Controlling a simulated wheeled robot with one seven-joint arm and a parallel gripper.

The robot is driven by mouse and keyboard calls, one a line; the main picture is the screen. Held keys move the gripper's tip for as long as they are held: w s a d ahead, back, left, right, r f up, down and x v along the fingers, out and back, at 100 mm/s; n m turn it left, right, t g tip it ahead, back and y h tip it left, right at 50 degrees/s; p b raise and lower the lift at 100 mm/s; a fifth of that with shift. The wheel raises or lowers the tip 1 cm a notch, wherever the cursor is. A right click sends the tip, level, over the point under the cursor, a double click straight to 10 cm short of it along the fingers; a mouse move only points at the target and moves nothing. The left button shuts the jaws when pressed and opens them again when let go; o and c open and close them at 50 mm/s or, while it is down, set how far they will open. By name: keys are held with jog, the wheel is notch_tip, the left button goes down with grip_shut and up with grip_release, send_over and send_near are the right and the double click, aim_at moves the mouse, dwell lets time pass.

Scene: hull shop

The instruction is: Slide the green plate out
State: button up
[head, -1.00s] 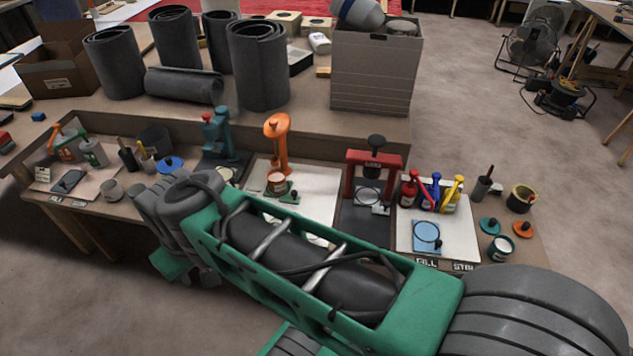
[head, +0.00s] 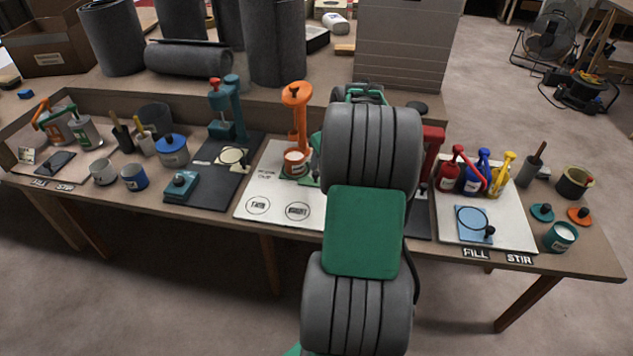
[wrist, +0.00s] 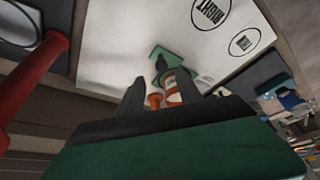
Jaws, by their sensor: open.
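The green plate (wrist: 170,55) lies on the white board (wrist: 120,55) in the wrist view, with a dark upright knob on it. In the head view only a sliver of the green plate (head: 312,182) shows; my arm hides the rest. My gripper (wrist: 160,82) is open in the wrist view, its two dark fingers apart, pointing toward the plate and cup. I cannot tell whether they touch either. My arm hides the gripper in the head view.
A red press (head: 433,140) stands right of my arm; its red post also shows close at left in the wrist view (wrist: 30,85). Red, blue and yellow bottles (head: 473,172) stand further right. A blue-green press (head: 228,110) stands at left. The white board's front is clear.

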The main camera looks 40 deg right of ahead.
aim_at(316, 173)
jog(key=b+x, duration=0.1)
jog(key=x, duration=0.5)
jog(key=shift+w+a+f, duration=0.15)
jog(key=shift+w+f, duration=0.05)
jog(key=shift+f, duration=0.1)
grip_shut()
jog(key=shift+s, duration=0.1)
dwell(0.9)
